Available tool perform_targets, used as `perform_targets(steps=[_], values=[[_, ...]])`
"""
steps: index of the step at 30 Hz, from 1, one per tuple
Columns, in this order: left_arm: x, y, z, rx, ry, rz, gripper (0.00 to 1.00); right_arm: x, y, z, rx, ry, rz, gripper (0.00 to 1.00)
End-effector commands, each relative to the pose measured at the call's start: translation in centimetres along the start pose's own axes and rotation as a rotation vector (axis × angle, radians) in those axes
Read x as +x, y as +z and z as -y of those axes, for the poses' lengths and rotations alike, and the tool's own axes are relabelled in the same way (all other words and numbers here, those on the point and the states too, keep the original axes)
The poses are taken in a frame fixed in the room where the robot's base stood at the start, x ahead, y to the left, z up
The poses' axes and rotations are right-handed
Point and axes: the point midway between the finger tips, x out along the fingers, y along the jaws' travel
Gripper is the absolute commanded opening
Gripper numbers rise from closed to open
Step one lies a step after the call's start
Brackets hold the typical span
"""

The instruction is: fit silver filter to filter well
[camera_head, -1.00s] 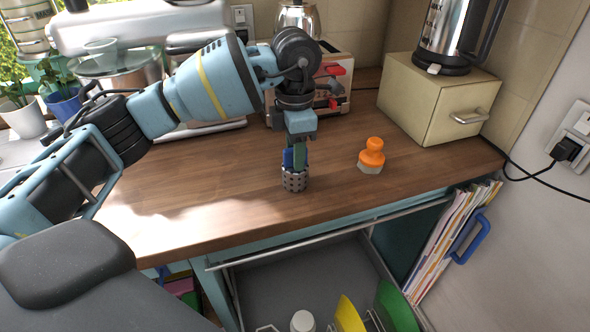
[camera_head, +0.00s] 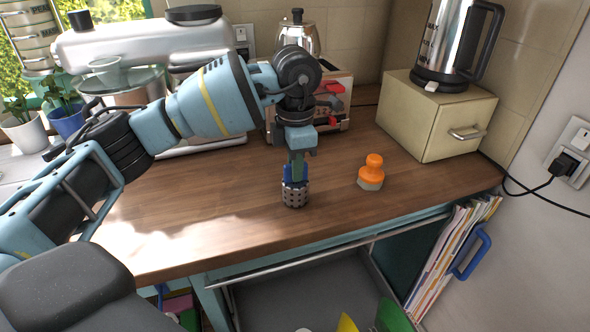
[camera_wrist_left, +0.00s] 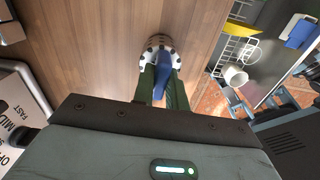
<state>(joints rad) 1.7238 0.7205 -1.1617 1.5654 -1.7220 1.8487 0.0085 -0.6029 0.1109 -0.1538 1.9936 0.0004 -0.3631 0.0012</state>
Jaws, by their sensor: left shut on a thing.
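The silver filter (camera_head: 295,196) is a small perforated metal cylinder, upright at the wooden counter. My left gripper (camera_head: 295,177) points down and is shut on it, with a blue part between the fingers. The wrist view shows the filter (camera_wrist_left: 160,43) with the green fingers and blue part at its rim. I cannot tell whether its base touches the counter. I cannot make out the filter well in either view. My right gripper is not in view.
An orange knob-shaped thing (camera_head: 371,171) stands right of the filter. A cream box (camera_head: 437,115) carries a kettle behind it. Below the counter edge, an open grey drawer (camera_head: 310,290) holds a yellow and a green piece. The front left of the counter is clear.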

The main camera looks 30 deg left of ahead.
Motion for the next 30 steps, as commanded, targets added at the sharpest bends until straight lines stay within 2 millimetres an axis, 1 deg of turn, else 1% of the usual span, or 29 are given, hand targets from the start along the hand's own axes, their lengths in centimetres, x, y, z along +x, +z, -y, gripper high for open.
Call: perform_targets(steps=[1,8,9,14,20,21,26,30], values=[[-0.8,0.0,0.0,0.000,0.003,0.004,0.00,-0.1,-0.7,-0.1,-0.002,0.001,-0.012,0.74],[-3.9,0.0,0.0,0.000,0.006,0.007,0.00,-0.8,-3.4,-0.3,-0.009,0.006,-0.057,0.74],[-4.0,-0.3,0.3,0.001,0.006,0.005,0.00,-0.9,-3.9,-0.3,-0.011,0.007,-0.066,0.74],[-4.5,-2.0,2.8,0.003,0.010,0.008,0.00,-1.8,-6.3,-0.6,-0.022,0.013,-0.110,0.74],[-5.5,-4.9,7.1,0.003,0.020,0.018,0.00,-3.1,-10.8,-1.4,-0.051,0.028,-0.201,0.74],[-4.9,-5.2,7.7,0.004,0.012,0.013,0.00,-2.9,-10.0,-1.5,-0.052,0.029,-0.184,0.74],[-4.2,-6.9,10.3,0.004,0.001,0.001,0.00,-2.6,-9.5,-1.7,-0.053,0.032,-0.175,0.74],[-4.3,-7.9,11.8,0.002,-0.001,0.000,0.00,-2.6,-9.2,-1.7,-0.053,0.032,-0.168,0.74]])
